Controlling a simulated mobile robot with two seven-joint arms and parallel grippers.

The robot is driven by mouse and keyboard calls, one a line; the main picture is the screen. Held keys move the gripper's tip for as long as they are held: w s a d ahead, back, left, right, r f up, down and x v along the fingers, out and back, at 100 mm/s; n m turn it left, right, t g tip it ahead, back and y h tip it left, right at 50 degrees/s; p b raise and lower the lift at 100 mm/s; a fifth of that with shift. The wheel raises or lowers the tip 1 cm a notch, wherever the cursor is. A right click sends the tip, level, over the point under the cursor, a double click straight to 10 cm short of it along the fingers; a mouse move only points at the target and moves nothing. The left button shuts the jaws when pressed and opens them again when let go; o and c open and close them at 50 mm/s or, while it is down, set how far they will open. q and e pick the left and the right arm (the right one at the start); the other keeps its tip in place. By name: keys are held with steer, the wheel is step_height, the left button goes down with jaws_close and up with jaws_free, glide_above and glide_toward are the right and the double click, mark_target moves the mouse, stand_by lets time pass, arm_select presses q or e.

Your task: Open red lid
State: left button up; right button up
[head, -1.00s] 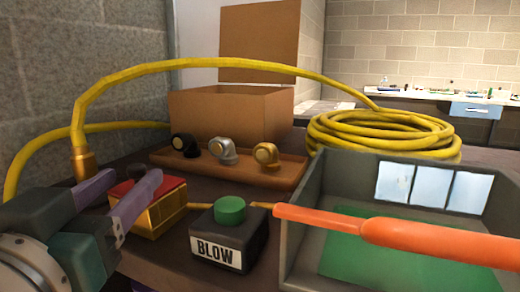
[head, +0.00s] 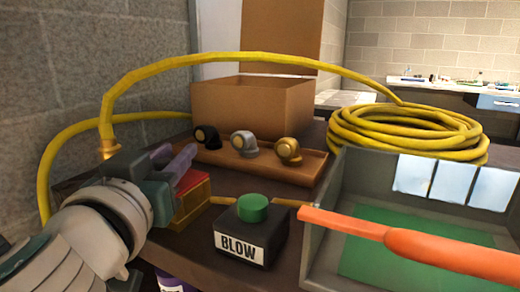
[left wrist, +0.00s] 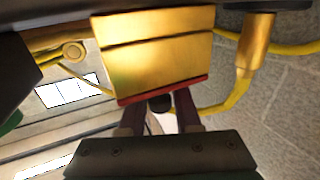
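A gold box (head: 190,212) with a red lid (head: 196,187) stands on the dark table, left of the BLOW button. The lid appears to lie flat on the box. In the left wrist view the gold box (left wrist: 158,55) fills the top middle, with the red lid (left wrist: 165,92) as a thin strip along its lower edge. My left gripper (head: 176,163) is at the lid's left and far side, partly covering the box. In the left wrist view its two fingers (left wrist: 160,112) are apart, close to the lid edge; contact cannot be told. My right gripper is not in view.
The black BLOW box (head: 250,240) with a green button stands right of the gold box. A yellow hose (head: 225,58) arches behind to a coil (head: 405,132). A brown tray (head: 265,165) holds three fittings. An orange tool (head: 430,250) crosses the grey bin (head: 325,235).

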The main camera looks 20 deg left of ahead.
arm_select(q)
jaws_close()
stand_by(1.0)
